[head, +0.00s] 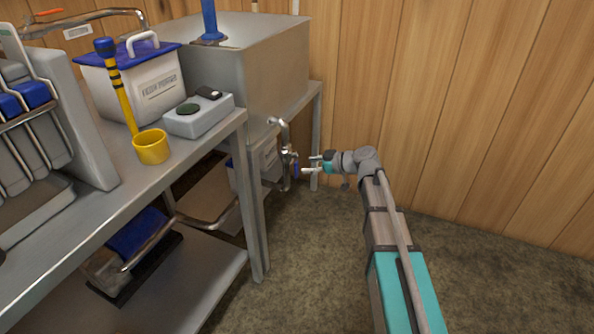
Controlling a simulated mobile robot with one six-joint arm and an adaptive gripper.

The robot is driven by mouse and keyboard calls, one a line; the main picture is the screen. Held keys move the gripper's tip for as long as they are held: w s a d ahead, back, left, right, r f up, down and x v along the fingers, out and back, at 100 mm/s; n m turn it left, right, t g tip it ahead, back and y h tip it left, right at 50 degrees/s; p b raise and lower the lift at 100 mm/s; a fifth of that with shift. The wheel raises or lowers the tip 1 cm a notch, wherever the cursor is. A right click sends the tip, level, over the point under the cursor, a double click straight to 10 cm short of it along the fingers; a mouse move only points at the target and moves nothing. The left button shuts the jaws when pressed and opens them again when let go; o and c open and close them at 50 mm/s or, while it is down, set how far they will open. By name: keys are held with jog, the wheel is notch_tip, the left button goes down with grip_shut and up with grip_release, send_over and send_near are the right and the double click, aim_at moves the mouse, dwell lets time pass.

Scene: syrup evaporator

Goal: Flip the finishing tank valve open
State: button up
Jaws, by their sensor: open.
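The finishing tank (265,75) is a large grey metal box on a stand at the back, with a blue upright pipe on top. A bent metal pipe comes out of its right side and runs down to a small valve (287,158). A small blue part, perhaps the valve's handle, shows at its right side; its exact position is too small to tell. My gripper (311,164) reaches in from the right, level with the valve. Its fingers are open and point left, close to the valve. I cannot tell whether they touch it.
A metal bench (215,160) at left holds a white box with a blue lid (150,80), a yellow cup (151,147) and a small grey device (198,114). A wooden wall (440,110) stands behind my arm. The floor (310,270) in front is clear.

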aim_at(297, 166)
jog(key=shift+b+x, duration=0.85)
jog(key=shift+x, duration=1.95)
grip_shut()
